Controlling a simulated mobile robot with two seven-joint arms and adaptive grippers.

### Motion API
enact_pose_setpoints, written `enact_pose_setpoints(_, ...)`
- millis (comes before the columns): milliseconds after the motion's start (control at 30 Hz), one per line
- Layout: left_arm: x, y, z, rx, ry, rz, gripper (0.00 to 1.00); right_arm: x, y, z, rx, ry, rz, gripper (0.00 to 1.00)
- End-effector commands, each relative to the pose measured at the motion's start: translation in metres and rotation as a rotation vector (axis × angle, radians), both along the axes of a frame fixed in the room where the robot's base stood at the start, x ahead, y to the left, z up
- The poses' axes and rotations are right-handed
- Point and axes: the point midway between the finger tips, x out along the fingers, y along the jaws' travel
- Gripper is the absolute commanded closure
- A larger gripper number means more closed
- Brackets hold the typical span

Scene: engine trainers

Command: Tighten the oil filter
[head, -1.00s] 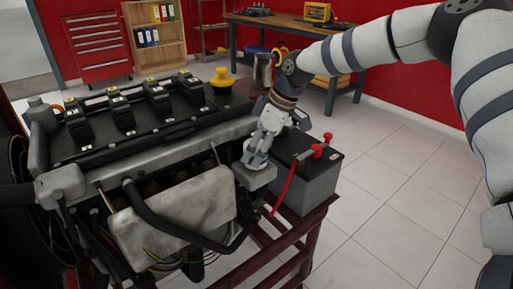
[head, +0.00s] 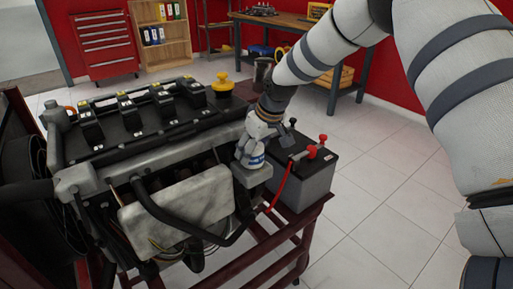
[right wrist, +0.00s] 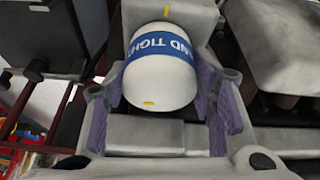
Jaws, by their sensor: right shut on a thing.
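The oil filter (head: 252,158) is a white canister with a blue band, against a grey mount (head: 253,176) on the engine's right side. In the right wrist view the filter (right wrist: 150,82) shows the words "HAND TIGHT" upside down on its band. A yellow mark is on its near end, and another is on the grey mount (right wrist: 192,14), a little to the right of it. My right gripper (right wrist: 160,92) is shut on the filter, with a purple pad on each side. My left gripper is not in view.
The engine (head: 150,125) fills the left, with a yellow cap (head: 222,82) on top. A battery (head: 308,178) with red terminals and a red cable stands close right of the filter. A dark red stand (head: 270,240) carries them. Tiled floor is free at right.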

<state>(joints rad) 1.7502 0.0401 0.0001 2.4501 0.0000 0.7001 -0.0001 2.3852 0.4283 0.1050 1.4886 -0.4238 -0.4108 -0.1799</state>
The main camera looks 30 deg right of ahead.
Motion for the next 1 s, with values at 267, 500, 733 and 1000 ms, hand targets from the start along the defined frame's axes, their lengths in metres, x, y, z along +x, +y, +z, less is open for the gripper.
enact_pose_setpoints(267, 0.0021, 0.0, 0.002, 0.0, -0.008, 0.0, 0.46, 0.0003, 0.0008, -0.0004, -0.005, -0.001, -0.259, 0.77)
enact_pose_setpoints(500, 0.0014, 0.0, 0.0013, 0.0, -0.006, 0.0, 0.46, 0.0008, 0.0014, -0.0009, -0.003, -0.001, -0.467, 0.77)
enact_pose_setpoints(733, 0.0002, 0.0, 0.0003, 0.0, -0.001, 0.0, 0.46, 0.0007, 0.0018, -0.0013, -0.002, 0.001, -0.621, 0.77)
enact_pose_setpoints(1000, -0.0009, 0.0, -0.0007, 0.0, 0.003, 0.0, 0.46, 0.0008, 0.0019, -0.0015, -0.001, 0.001, -0.727, 0.77)
